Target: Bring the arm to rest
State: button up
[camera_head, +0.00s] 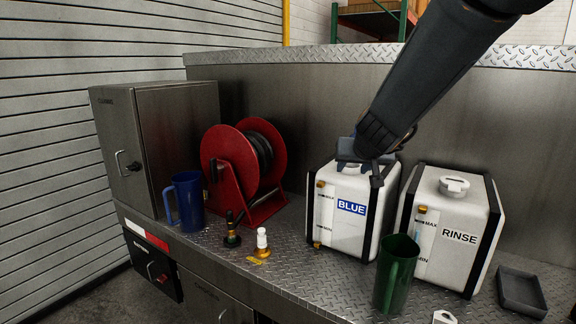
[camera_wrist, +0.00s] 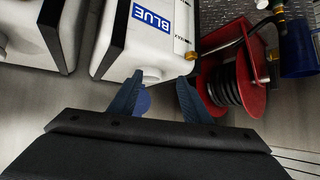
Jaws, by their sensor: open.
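My gripper (camera_head: 365,168) is at the top of the white tank labelled BLUE (camera_head: 342,215), with its arm reaching in from the upper right. In the wrist view my gripper (camera_wrist: 161,79) has its two blue-grey fingers spread apart. The white cap (camera_wrist: 152,75) of the BLUE tank (camera_wrist: 130,50) shows between and beyond the fingertips; I cannot tell whether they touch it. Nothing is visibly held. A blue round patch shows between the fingers, and I cannot tell what it is.
The RINSE tank (camera_head: 452,230) stands close at the right. A red hose reel (camera_head: 228,160), a blue jug (camera_head: 187,202) and small fittings (camera_head: 262,241) stand left. Open space lies above the deck.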

jog(key=s+d+f+g, duration=0.1)
jog(key=s+f+g, duration=0.2)
jog(key=s+f, duration=0.5)
jog(key=s+f+n+g, duration=0.1)
jog(key=s+f+g, duration=0.15)
jog(key=s, duration=0.85)
jog(key=s+d+f+g, duration=0.1)
jog(key=s+f+g, duration=0.1)
jog(key=s+f, duration=0.6)
notch_tip(320, 180, down, 8)
jog(key=s+g+b, duration=0.1)
jog(key=s+b, duration=0.1)
jog(key=b, duration=0.6)
jog(key=shift+a+f+b, duration=0.15)
jog(key=shift+a+b, duration=0.1)
jog(key=shift+b, duration=0.15)
jog(key=shift+g, duration=0.25)
